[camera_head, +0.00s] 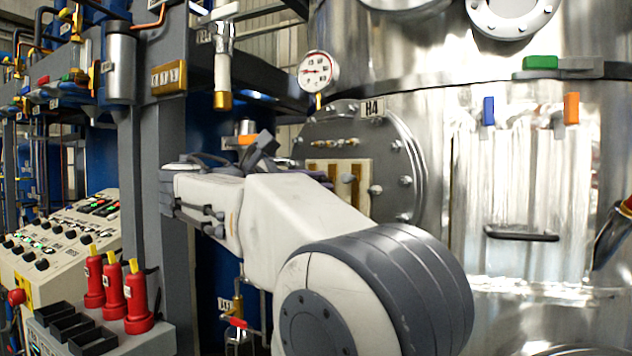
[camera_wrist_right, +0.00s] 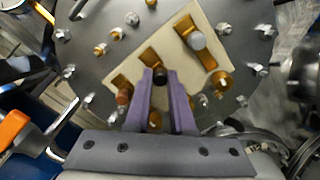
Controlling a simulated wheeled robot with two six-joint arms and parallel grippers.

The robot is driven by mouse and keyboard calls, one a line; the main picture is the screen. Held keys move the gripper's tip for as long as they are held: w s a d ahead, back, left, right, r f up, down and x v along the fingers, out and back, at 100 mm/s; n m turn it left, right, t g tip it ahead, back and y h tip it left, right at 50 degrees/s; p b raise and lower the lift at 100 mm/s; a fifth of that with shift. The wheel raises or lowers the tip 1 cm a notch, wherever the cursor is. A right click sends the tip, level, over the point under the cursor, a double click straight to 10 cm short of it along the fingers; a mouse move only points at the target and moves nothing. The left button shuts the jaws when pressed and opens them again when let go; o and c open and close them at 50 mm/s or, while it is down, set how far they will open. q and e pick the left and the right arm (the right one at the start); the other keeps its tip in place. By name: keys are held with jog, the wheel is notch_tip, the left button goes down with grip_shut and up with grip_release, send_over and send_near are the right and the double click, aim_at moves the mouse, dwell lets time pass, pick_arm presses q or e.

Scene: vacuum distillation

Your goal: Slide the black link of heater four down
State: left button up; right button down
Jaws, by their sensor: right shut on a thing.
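Heater four is a round bolted steel flange (camera_head: 405,165) under an H4 label (camera_head: 372,107), on the side of the big steel vessel. It carries a cream terminal plate (camera_head: 364,195) with brass strips, partly hidden by my right arm. In the right wrist view the plate (camera_wrist_right: 222,22) looks tilted. The black link (camera_wrist_right: 158,73) sits at a brass strip, between the purple fingertips of my right gripper (camera_wrist_right: 160,82), which is shut on it. In the head view the fingers of the right gripper (camera_head: 322,178) are mostly behind the arm. My left gripper is not in view.
A grey-capped link (camera_wrist_right: 197,40) and a reddish-brown one (camera_wrist_right: 123,98) flank the black link. Bolts ring the flange. A pressure gauge (camera_head: 318,72) stands above left. A control console (camera_head: 50,245) and red bottle-shaped items (camera_head: 137,300) are at left.

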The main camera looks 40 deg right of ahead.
notch_tip(320, 180, down, 2)
jog(key=shift+f+b, duration=0.1)
jog(key=shift+b, duration=0.4)
jog(key=c, duration=0.8)
grip_release()
jog(key=shift+o, duration=0.2)
jog(key=shift+a, duration=0.15)
jog(key=a, duration=1)
jog(key=shift+s+a+b, duration=0.15)
jog(key=shift+s+b, duration=0.1)
jog(key=shift+b, duration=0.05)
